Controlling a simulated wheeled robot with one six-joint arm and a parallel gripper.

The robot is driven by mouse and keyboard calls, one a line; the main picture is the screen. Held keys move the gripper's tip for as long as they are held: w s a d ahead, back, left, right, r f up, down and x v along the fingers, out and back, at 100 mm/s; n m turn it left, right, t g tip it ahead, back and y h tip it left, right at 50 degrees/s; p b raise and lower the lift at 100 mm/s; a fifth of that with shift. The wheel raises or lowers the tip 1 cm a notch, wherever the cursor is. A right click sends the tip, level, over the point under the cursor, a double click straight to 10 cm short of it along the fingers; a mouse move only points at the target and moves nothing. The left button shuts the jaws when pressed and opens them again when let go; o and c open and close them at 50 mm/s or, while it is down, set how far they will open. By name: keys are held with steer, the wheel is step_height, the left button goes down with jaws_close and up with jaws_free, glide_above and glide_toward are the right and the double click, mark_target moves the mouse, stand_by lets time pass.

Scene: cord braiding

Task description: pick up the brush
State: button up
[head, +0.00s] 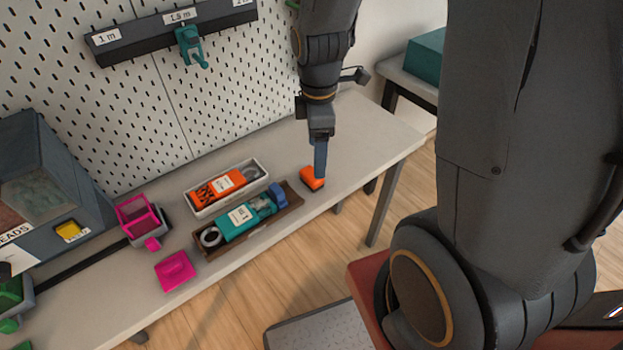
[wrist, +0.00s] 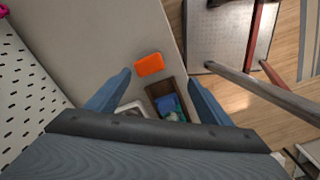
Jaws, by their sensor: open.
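A small orange block-shaped thing (head: 311,179), which looks like the brush, lies on the grey table near its right end. I cannot make out bristles. It also shows in the wrist view (wrist: 149,64), ahead of the fingertips and a little left of the middle between them. My gripper (head: 320,176) points down beside it, and its blue finger covers part of its right side in the head view. In the wrist view my gripper (wrist: 158,76) has its two blue fingers wide apart with nothing between them touching.
A brown tray (head: 209,254) with teal and blue things and a white tray (head: 257,161) with orange things lie left of the gripper. Magenta pieces (head: 174,270) and a dark bin box (head: 75,215) stand farther left. A pegboard (head: 230,100) rises behind. The table's right end is clear.

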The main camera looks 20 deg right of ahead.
mark_target(312, 174)
steer(key=f+n, duration=0.1)
steer(key=n, duration=0.1)
steer(key=w+f+n, duration=0.1)
steer(key=n, duration=0.1)
steer(key=w+f+n, duration=0.1)
steer(key=n, duration=0.1)
steer(key=shift+w+d+f+b, duration=0.1)
steer(key=shift+w+f+b, duration=0.1)
steer(key=shift+f+b, duration=0.15)
steer(key=shift+w+a+f+p, duration=0.1)
steer(key=shift+f+p, duration=0.25)
steer(key=shift+f, duration=1.55)
steer(key=shift+w+a+f+p, duration=0.1)
steer(key=shift+f+p, duration=0.25)
steer(key=shift+f, duration=1.55)
steer(key=c, duration=1.1)
steer(key=shift+r, duration=0.2)
step_height(312, 174, up, 10)
steer(key=shift+f+b, duration=0.15)
steer(key=shift+b, duration=0.4)
